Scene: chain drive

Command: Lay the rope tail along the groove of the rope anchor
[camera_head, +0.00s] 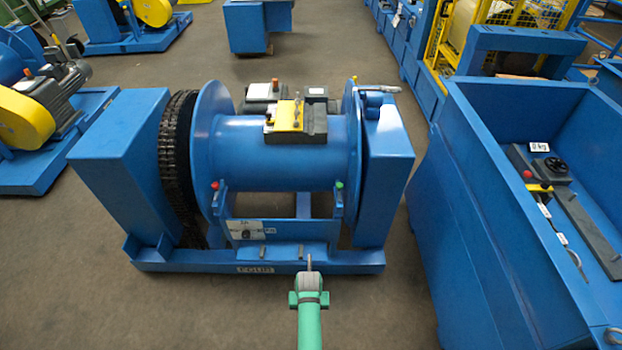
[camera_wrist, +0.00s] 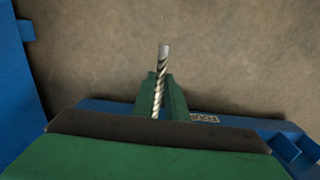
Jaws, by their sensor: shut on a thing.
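My gripper (camera_head: 309,298) is at the front edge of the blue winch base, at the lower middle of the head view. In the wrist view, my green gripper fingers (camera_wrist: 160,84) are shut on the rope tail (camera_wrist: 162,63), a short twisted steel piece with a pale end. The rope tail sticks out past the fingertips. In the head view it is a thin upright piece (camera_head: 309,264). A dark block with a yellow plate (camera_head: 287,117) sits on top of the blue drum, well beyond my gripper. I cannot tell whether it is the rope anchor; no groove is clear.
The winch drum (camera_head: 270,160) stands between a chain and a blue housing (camera_head: 386,160). A deep blue bin (camera_head: 470,165) with tools stands at the right. Grey floor (camera_head: 220,310) is clear in front of the winch. A labelled panel (camera_head: 246,230) faces me below the drum.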

